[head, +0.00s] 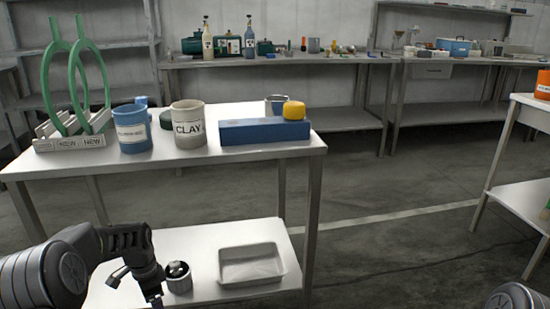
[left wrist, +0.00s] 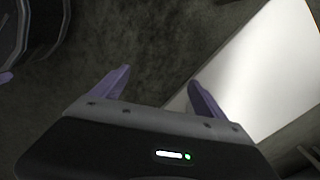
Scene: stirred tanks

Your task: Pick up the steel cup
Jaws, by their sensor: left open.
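A small shiny metal cup (head: 275,105), which looks like the steel cup, stands on the table top behind a long blue block (head: 262,132). Its lower part is hidden by the block, and a yellow piece (head: 294,110) on the block is just right of it. My left gripper (head: 137,286) is in front of the table, low and left of the cup, well apart from it. In the left wrist view its two purple fingers (left wrist: 159,78) are spread and empty above dark floor and a pale surface. My right gripper is out of view.
A clay pot (head: 189,130), a blue pot (head: 132,133) and a rack (head: 75,142) with green rings stand left on the table top (head: 225,160). Floor to the right is clear.

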